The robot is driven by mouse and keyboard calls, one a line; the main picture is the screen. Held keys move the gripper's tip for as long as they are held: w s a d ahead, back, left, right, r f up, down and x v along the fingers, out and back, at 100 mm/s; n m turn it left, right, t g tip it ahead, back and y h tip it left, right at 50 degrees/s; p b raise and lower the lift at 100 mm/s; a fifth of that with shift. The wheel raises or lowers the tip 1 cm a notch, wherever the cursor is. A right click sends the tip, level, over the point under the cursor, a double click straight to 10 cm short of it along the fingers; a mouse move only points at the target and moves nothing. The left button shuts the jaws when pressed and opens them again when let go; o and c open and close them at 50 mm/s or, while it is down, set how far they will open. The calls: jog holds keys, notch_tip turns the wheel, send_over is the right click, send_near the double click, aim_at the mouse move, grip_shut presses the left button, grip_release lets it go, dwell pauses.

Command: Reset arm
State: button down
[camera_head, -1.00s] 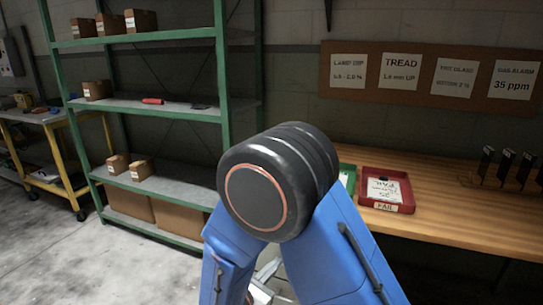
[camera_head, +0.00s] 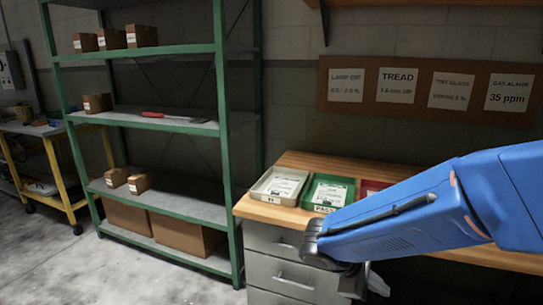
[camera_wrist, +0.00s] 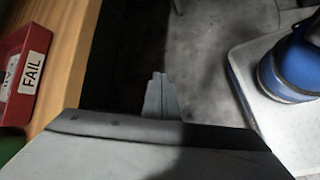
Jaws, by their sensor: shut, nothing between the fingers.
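My gripper shows in the wrist view (camera_wrist: 162,95) with its two grey fingers together and nothing between them. It points at the floor beside the wooden bench edge. My blue arm reaches in from the right side of the head view and bends down at a dark joint in front of the bench. The gripper's fingertips cannot be made out in the head view.
A wooden bench (camera_head: 300,160) carries a pale tray (camera_head: 279,186), a green PASS tray (camera_head: 327,192) and a red tray (camera_head: 368,187) partly behind my arm. Drawers (camera_head: 292,276) sit below. A green shelf (camera_head: 228,150) stands left. Floor at lower left is clear.

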jog(key=s+r+m+t+y, duration=0.1)
jog(key=s+r+m+y, duration=0.2)
jog(key=s+m, duration=0.3)
jog(key=s+d+r+m+t+y, duration=0.1)
jog(key=s+r+m+t+y, duration=0.1)
jog(key=s+r+m+y, duration=0.2)
jog(key=shift+s+m+y, duration=0.9)
jog(key=shift+s, duration=0.7)
jog(key=shift+r, duration=0.1)
